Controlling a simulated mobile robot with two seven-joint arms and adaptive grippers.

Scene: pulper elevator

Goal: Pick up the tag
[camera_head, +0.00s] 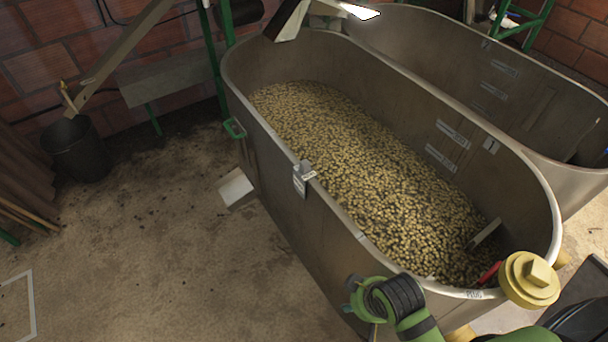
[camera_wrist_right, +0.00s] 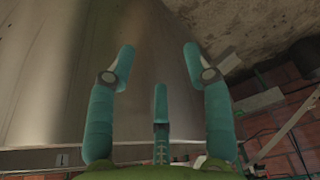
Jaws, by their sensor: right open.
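A small grey metal tag or clip (camera_head: 300,181) hangs over the left rim of the near steel tank (camera_head: 330,235) in the head view, with a pale label at its top. It looks upright and apart from any gripper. My right gripper (camera_wrist_right: 158,60) shows in the right wrist view with its teal fingers spread and nothing between them. Behind the fingers is a smooth metal wall (camera_wrist_right: 95,50). My left gripper is not in view.
The tank holds many pale yellow beans (camera_head: 350,150), with labels on its inner wall. A second tank (camera_head: 450,40) stands behind. A black bucket (camera_head: 77,150) stands by the brick wall. The floor (camera_head: 150,260) left of the tank is mostly clear.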

